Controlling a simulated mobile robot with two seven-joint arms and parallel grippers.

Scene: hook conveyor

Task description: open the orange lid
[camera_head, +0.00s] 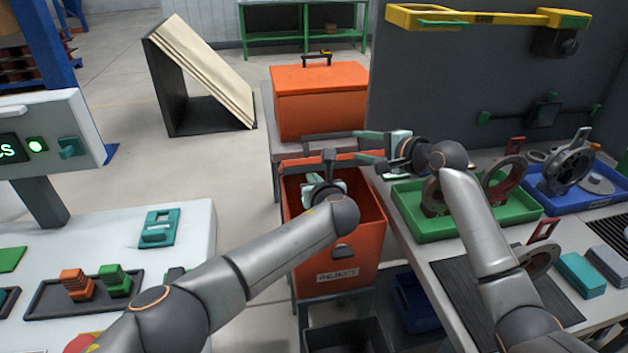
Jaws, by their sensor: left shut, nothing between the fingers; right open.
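An orange box (320,112) at the back centre has an orange lid (318,78) on top with a dark handle (317,60); this lid looks closed. Nearer to me stands an open-topped orange bin (315,262) with a label on its front. My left gripper (328,158) is shut and empty over the bin's opening, close to its back rim. My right gripper (362,148) is open, just right of it at the bin's back right corner, fingers pointing left. Both grippers are in front of the lidded box, apart from its handle. My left arm hides part of the bin.
A green tray (407,220) and a blue tray (546,203) with metal parts stand on the right bench. The left table (190,268) holds a dark tray (50,302) of orange and green pieces. A slanted panel (203,68) stands at the back left.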

